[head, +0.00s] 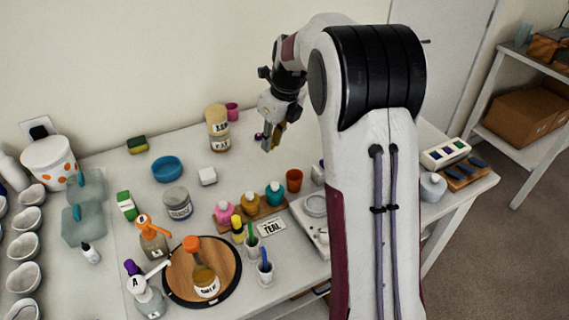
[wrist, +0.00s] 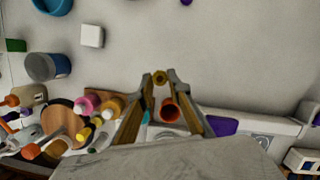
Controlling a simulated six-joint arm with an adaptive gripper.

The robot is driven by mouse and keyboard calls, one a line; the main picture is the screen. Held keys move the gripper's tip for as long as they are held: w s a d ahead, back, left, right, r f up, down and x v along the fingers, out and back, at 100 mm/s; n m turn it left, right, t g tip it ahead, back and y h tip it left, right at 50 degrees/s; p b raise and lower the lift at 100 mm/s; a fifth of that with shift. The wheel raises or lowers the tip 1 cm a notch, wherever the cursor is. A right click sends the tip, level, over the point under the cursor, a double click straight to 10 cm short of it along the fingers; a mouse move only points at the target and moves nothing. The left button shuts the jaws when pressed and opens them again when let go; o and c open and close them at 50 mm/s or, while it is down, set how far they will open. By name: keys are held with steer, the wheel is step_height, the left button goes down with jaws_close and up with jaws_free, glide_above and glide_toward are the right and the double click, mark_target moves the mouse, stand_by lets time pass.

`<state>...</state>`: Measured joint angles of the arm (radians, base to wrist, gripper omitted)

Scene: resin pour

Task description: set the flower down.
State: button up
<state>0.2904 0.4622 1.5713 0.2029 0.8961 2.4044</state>
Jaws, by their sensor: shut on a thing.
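My gripper (head: 268,145) is above the back part of the table in the head view, pointing down. The wrist view shows its two fingertips (wrist: 160,77) close together around a small round olive-yellow thing (wrist: 160,78), which I take for the flower. Its petals are too small to make out. It seems held above the tabletop. In the head view the fingers hide it. A small purple thing (head: 258,136) shows beside the fingers; I cannot tell whether it touches them.
A white cube (head: 208,176), blue bowl (head: 167,168), orange cup (head: 294,180) and colour bottles (head: 250,202) stand nearer.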

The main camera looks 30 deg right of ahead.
mark_target(274, 148)
steer(key=shift+f, duration=2.1)
steer(key=shift+f, duration=2.5)
steer(key=shift+f, duration=0.1)
steer(key=o, duration=0.7)
steer(key=shift+c, duration=0.2)
steer(key=v, duration=1.2)
